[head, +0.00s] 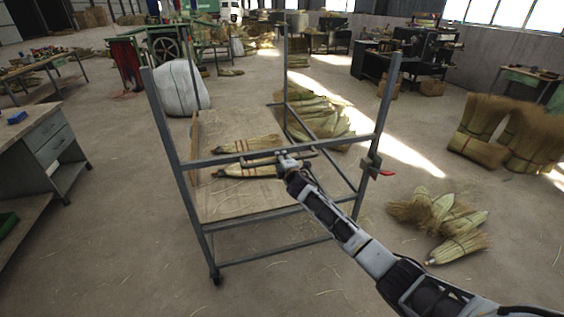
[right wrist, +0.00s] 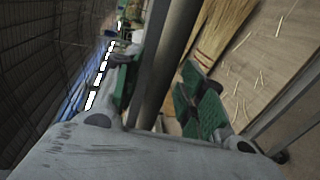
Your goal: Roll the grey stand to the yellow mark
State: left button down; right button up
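The grey stand (head: 203,237) is a wheeled metal frame with tall posts and a wooden panel, upright on the floor ahead of me. My right gripper (head: 287,162) is at the handle on its near crossbar. In the right wrist view a grey bar (right wrist: 165,70) runs between the green-padded fingers of my right gripper (right wrist: 160,92). The fingers lie close to the bar on both sides; whether they press on it is unclear. My left gripper is out of view. I see no yellow mark in either view.
Brooms (head: 250,144) lie on the stand's panel. Loose brooms (head: 440,222) lie on the floor to the right, and a broom pile (head: 318,112) lies behind. A white sack (head: 181,88) stands behind left. A grey workbench (head: 50,140) is at left. The near-left floor is fairly clear.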

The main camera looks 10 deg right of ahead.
jog(key=s+r, duration=0.2)
jog(key=s, duration=0.9)
jog(key=shift+s+d+r, duration=0.2)
jog(key=shift+s, duration=0.2)
dwell(0.7)
jog(key=shift+m, duration=0.3)
dwell(0.3)
